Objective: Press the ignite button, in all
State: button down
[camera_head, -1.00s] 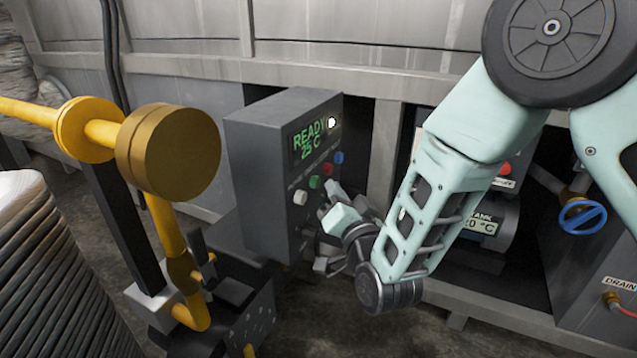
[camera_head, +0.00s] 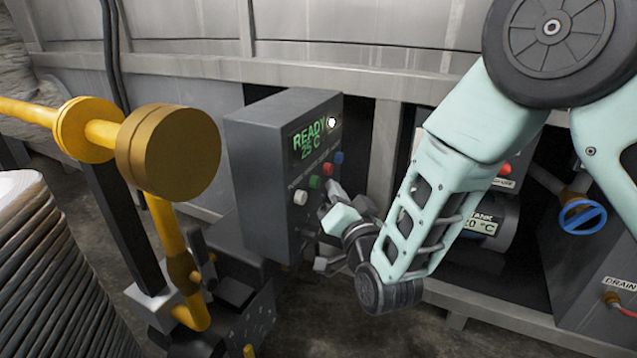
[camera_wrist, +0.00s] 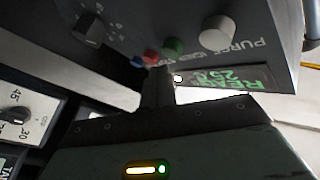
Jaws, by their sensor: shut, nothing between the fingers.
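The grey control box (camera_head: 265,170) stands left of my arm, its display (camera_head: 310,139) reading READY 25 C in green. In the head view a white button (camera_head: 300,198), a green button (camera_head: 314,182), a red button (camera_head: 327,169) and a blue button (camera_head: 339,158) run along its face. The labels beside them are mostly too small or hidden, so I cannot tell which says ignite. My gripper (camera_wrist: 157,76) is shut and empty, its tips close to the red button (camera_wrist: 150,57) and green button (camera_wrist: 173,46) in the wrist view. I cannot tell whether it touches one.
A knob (camera_wrist: 90,28) sits on the same panel. Yellow pipework (camera_head: 170,150) stands left of the box. A tank unit with a display (camera_head: 484,226) and a blue valve wheel (camera_head: 582,214) are to the right, partly behind my arm.

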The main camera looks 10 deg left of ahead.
jog(key=shift+a, duration=0.1)
dwell(0.6)
jog(key=shift+w+a, duration=0.15)
jog(key=shift+a, duration=0.15)
jog(key=shift+w+a, duration=0.15)
jog(key=shift+a, duration=0.35)
dwell(0.8)
jog(key=shift+d, duration=0.1)
jog(key=shift+s+d+b, duration=0.3)
jog(key=shift+s+d, duration=0.05)
jog(key=shift+d, duration=0.4)
jog(key=shift+d, duration=0.1)
jog(key=shift+s+d+b, duration=0.1)
jog(key=shift+s+d, duration=0.2)
jog(key=shift+d, duration=0.45)
jog(key=shift+s+d+b, duration=0.15)
jog(key=shift+s+d, duration=0.1)
jog(key=shift+d, duration=0.55)
jog(key=shift+s+d+b, duration=0.1)
jog(key=shift+s+d, duration=0.2)
jog(key=shift+d, duration=0.45)
